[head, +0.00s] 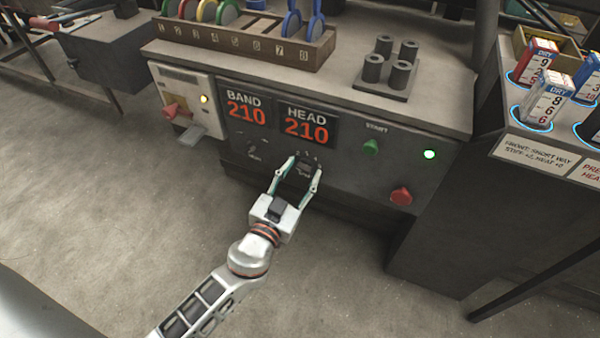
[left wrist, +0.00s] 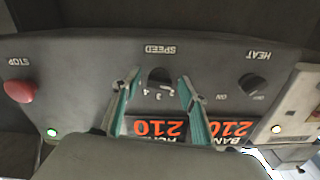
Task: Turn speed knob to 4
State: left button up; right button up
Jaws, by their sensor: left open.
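The dark speed knob (head: 304,168) is on the sloped front panel (head: 345,165) below the HEAD display. It shows upside down in the left wrist view (left wrist: 160,75), with the word SPEED and small numbers, including 3 and 4, near it. My left gripper (head: 306,166) is open, with one finger on each side of the knob. In the left wrist view both green fingers (left wrist: 158,80) stand apart from the knob, with gaps visible. I cannot tell which number the knob points to. My right gripper is not in view.
The heat knob (head: 252,149) is left of the speed knob. A green start button (head: 371,147) and red stop button (head: 401,195) are to its right. The BAND display (head: 246,111) and HEAD display (head: 306,125) both read 210. Open floor lies in front.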

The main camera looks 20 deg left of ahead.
pick_arm(q)
jog(key=shift+c, duration=0.4)
jog(key=c, duration=1)
